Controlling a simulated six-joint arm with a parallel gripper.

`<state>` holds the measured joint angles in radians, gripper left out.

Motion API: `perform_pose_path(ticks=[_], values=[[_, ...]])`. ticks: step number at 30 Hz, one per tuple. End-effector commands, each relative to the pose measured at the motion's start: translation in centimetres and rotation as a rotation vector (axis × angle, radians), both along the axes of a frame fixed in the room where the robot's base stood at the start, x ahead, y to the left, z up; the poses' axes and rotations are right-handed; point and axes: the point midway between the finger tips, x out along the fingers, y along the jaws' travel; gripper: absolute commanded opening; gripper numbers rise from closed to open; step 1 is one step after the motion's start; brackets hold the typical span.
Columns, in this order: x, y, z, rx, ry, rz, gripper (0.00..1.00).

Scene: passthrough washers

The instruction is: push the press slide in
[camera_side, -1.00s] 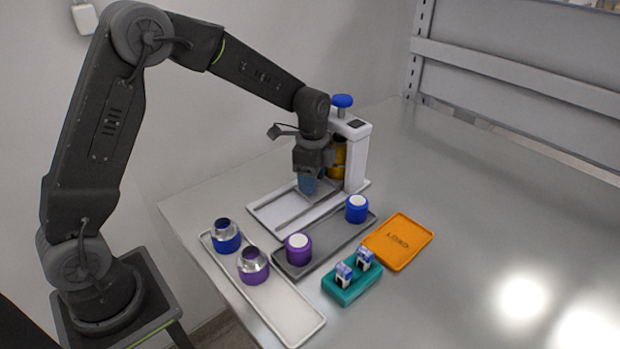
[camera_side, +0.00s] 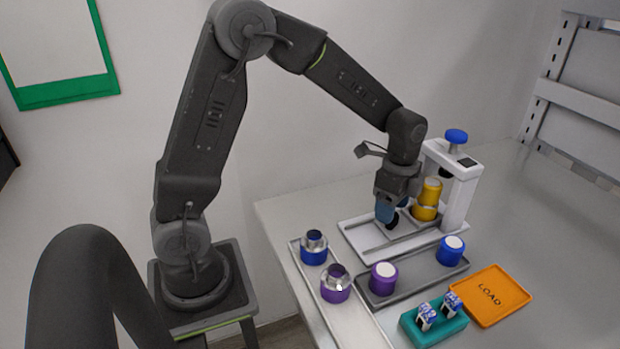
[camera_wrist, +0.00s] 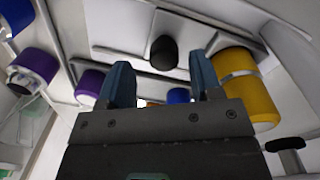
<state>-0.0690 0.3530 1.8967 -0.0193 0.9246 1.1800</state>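The white press (camera_side: 460,185) stands at the back right of the bench, with a blue knob (camera_side: 456,137) on top. Its slide (camera_side: 410,228) lies low on the pale base plate, with a round black knob (camera_side: 393,223) at its near-left end. A yellow part (camera_side: 431,191) in two sections stands under the press arm. My gripper (camera_side: 388,215) points down over the slide's knob end, left of the yellow part. In the wrist view the blue fingers are apart and nothing shows held. The black knob (camera_wrist: 164,52) appears between and beyond the fingertips; I cannot tell whether they touch it.
A grey tray (camera_side: 412,278) holds purple and blue cups. A white tray (camera_side: 350,322) holds metal-topped blue and purple parts. A teal block (camera_side: 433,328) and an orange LOAD tray (camera_side: 497,296) lie at the front right. The bench beyond is clear.

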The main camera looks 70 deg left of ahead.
Motion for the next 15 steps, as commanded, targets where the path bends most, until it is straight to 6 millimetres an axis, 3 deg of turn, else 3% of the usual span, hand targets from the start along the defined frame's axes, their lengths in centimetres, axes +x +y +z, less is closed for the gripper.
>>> perform_pose_path(ticks=[15], values=[[0.4, 0.2, 10.0, 0.0, -0.003, 0.0, 0.59]])
